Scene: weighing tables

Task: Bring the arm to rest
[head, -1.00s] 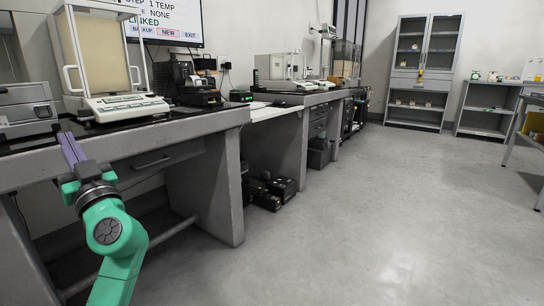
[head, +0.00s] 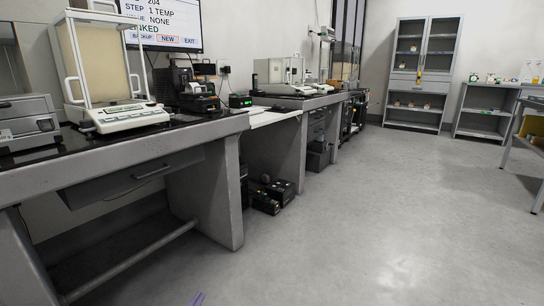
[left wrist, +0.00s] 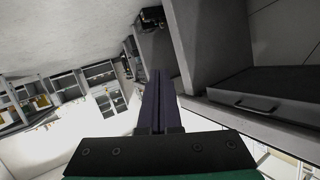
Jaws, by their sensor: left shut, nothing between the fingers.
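My left gripper (left wrist: 158,98) shows in the left wrist view with its two dark purple fingers together and nothing between them. In the head view only a small purple tip of the left gripper (head: 198,299) shows at the bottom edge, low over the floor and in front of the near weighing table (head: 140,164). The rest of the left arm is out of the head view. My right gripper is in neither view.
A balance with a glass draft shield (head: 125,117) stands on the near table. A drawer (head: 130,178) sits under its top and also shows in the left wrist view (left wrist: 262,90). Black boxes (head: 268,195) lie on the floor under the bench. The floor (head: 350,230) is clear to the right.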

